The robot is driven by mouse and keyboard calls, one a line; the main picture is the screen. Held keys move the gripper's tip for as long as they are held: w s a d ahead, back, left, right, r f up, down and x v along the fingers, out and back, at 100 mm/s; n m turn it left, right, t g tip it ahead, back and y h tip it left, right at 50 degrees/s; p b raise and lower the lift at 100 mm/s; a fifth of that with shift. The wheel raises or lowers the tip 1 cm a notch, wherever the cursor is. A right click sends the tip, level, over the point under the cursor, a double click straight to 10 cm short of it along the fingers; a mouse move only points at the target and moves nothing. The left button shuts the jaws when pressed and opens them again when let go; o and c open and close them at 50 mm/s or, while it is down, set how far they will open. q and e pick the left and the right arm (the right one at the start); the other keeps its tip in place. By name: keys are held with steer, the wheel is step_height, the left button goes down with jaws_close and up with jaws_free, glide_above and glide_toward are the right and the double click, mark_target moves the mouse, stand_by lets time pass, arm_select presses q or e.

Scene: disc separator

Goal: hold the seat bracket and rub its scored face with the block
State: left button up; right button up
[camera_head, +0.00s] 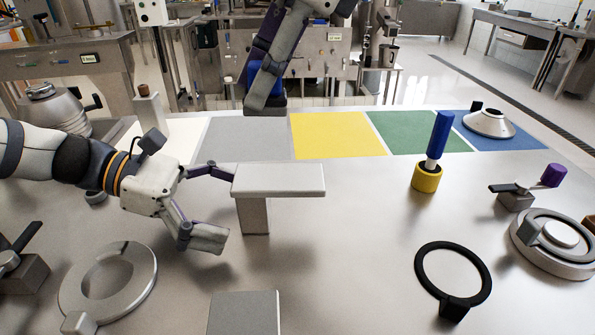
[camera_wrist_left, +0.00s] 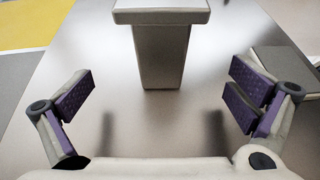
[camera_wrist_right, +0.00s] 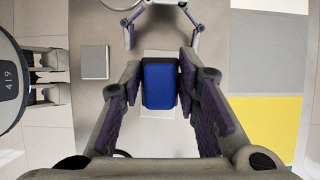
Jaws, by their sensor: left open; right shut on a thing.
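The seat bracket (camera_head: 278,180), a pale grey piece with a flat top on an upright post, stands on the steel table. My left gripper (camera_head: 212,207) is open to its left, one finger near the post's far side, the other nearer the viewer. The left wrist view shows the bracket (camera_wrist_left: 165,50) beyond and between the spread fingers, apart from them. My right gripper (camera_head: 265,95) is shut on the blue block (camera_wrist_right: 160,85), which has a dark base, held above and behind the bracket. Scoring on the bracket cannot be made out.
A grey square plate (camera_head: 243,314) lies in front. A metal ring (camera_head: 73,291) is at front left, and a black ring (camera_head: 425,262) at front right. A blue peg (camera_head: 439,135) stands in a yellow holder (camera_head: 427,178). Coloured mats, including yellow (camera_head: 338,135), line the back.

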arm_select(q)
steer(key=shift+w+a, duration=0.1)
steer(key=shift+a, duration=2.4)
steer(key=shift+r, duration=0.1)
